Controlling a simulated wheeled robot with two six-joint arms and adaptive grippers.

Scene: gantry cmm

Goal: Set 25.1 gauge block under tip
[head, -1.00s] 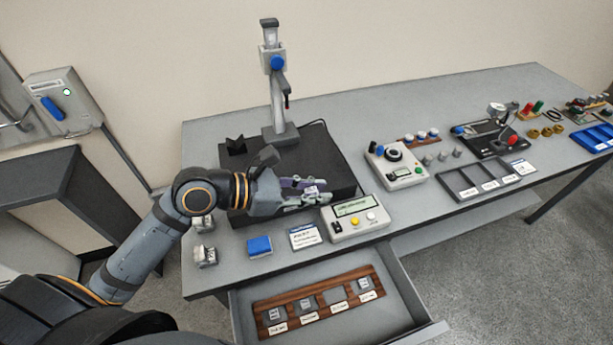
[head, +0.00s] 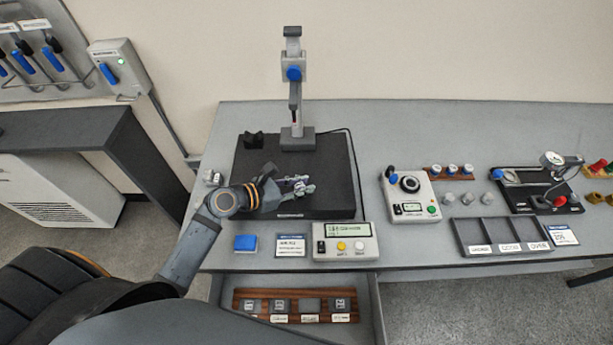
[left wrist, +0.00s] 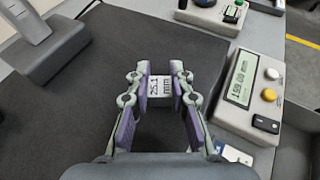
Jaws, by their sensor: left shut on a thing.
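My left gripper (head: 298,186) is shut on the gauge block (left wrist: 160,86), a small pale block labelled 25.1 mm, held between purple finger pads in the left wrist view. The gripper is over the dark plate (head: 335,200), in front of the measuring stand (head: 297,140). The stand's tip (head: 294,112) hangs from a head with a blue knob, behind the gripper and apart from the block. The stand's foot (left wrist: 52,55) shows at upper left in the left wrist view. My right gripper is not in view.
A display box (head: 343,246) with yellow and white buttons stands in front of the plate. An open drawer (head: 368,310) below holds a wooden rack (head: 240,293). The plate's right part is clear.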

